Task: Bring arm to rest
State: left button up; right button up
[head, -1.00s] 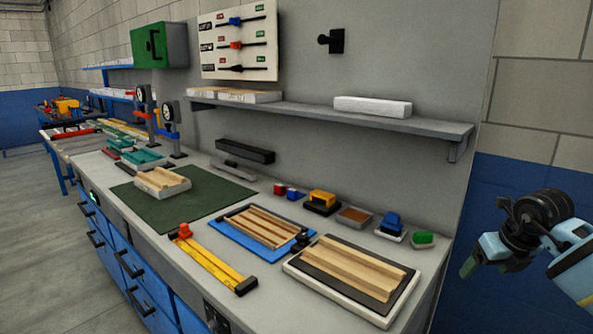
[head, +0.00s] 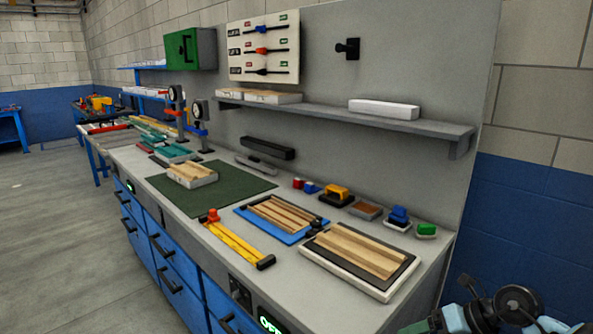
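My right arm (head: 515,303) is at the bottom right corner of the head view, partly cut off by the lower edge. My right gripper (head: 418,326) points left, low beside the right end of the workbench (head: 225,230). Only a small green part of its tip shows, so its opening is not visible. Nothing is seen held in it. My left arm and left gripper are not in view.
Wooden slats lie on a blue tray (head: 242,222) and a white-edged tray (head: 405,272). A yellow clamp bar (head: 238,243), a green mat (head: 240,187) and several small blocks share the bench. A shelf (head: 390,122) overhangs it. The floor (head: 60,240) at left is clear.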

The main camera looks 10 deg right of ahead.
jog(key=s+a+f+m+t+y+p, duration=0.1)
jog(key=s+a+m+t+y+p, duration=0.2)
jog(key=s+a+m+t+y, duration=0.55)
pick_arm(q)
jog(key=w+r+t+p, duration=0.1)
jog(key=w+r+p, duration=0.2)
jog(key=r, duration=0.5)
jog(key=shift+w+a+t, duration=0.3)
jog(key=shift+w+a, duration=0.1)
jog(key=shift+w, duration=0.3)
pick_arm(e)
jog(key=s+f+m+g+h, duration=0.1)
jog(key=s+f+m+h, duration=0.3)
jog(key=s+m, duration=0.4)
jog(key=s+a+f+m+g+h, duration=0.1)
jog(key=s+f+m+g+h, duration=0.1)
jog(key=s+f+m+h, duration=0.3)
jog(key=s+a+f+m+g+h, duration=0.1)
jog(key=s+f+m+h, duration=0.4)
jog(key=s+m, duration=0.7)
jog(key=s+f, duration=0.1)
jog(key=s, duration=0.2)
jog(key=shift+a+f+m, duration=0.25)
jog(key=shift+f+m, duration=0.1)
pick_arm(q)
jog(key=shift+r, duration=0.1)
